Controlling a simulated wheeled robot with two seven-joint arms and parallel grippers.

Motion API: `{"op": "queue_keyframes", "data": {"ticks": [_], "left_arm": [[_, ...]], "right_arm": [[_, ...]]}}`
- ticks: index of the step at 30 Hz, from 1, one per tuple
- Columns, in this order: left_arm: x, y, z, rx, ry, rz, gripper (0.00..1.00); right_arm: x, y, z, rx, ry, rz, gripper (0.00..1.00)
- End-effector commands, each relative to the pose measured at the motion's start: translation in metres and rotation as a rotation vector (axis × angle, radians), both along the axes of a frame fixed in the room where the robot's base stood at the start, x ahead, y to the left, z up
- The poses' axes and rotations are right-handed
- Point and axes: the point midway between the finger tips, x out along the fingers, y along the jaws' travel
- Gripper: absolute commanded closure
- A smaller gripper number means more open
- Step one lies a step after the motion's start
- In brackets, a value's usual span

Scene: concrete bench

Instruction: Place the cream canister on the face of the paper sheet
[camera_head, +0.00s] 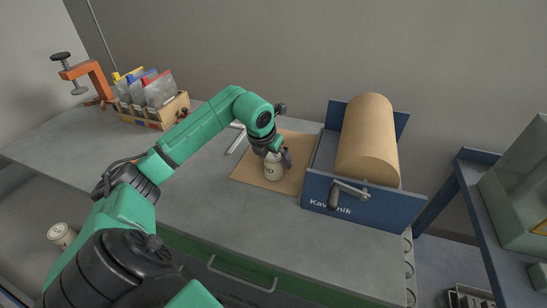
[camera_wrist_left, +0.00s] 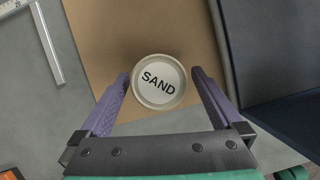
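A cream canister (camera_head: 273,170) stands upright on the brown paper sheet (camera_head: 246,173), in front of the paper roll holder. In the left wrist view its round lid (camera_wrist_left: 159,81) reads SAND, and the brown paper (camera_wrist_left: 100,40) lies around it. My left gripper (camera_head: 274,156) is at the canister's top. In the left wrist view its two purple fingers (camera_wrist_left: 160,88) are spread on either side of the lid, with a narrow gap showing at each side. My right gripper is in neither view.
A blue holder (camera_head: 330,211) with a brown roll (camera_head: 368,140) stands right of the canister. A similar pale canister (camera_head: 62,235) is at lower left. A wooden box (camera_head: 178,107) with bags and an orange clamp (camera_head: 92,75) are at back left. A metal square (camera_wrist_left: 48,45) lies left of the paper.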

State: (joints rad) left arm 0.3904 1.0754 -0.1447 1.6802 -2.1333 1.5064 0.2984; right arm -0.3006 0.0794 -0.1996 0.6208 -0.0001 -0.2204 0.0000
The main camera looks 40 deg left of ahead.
Motion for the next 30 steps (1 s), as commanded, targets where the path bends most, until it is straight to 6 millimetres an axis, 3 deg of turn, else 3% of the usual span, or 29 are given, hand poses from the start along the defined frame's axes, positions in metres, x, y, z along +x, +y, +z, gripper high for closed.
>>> {"op": "queue_keyframes", "data": {"ticks": [5, 15, 19, 30], "left_arm": [[-0.008, 0.000, 0.022, 0.003, -0.005, 0.000, 0.00], [-0.040, -0.005, 0.101, 0.002, -0.004, 0.001, 0.00], [-0.045, -0.006, 0.110, 0.001, 0.000, 0.000, 0.00], [-0.045, -0.006, 0.111, 0.000, 0.000, 0.000, 0.00]], "right_arm": [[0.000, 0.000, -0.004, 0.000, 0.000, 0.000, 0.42], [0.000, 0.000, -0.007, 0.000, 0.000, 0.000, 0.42], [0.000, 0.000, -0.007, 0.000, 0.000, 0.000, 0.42], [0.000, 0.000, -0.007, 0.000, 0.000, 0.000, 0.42]]}}
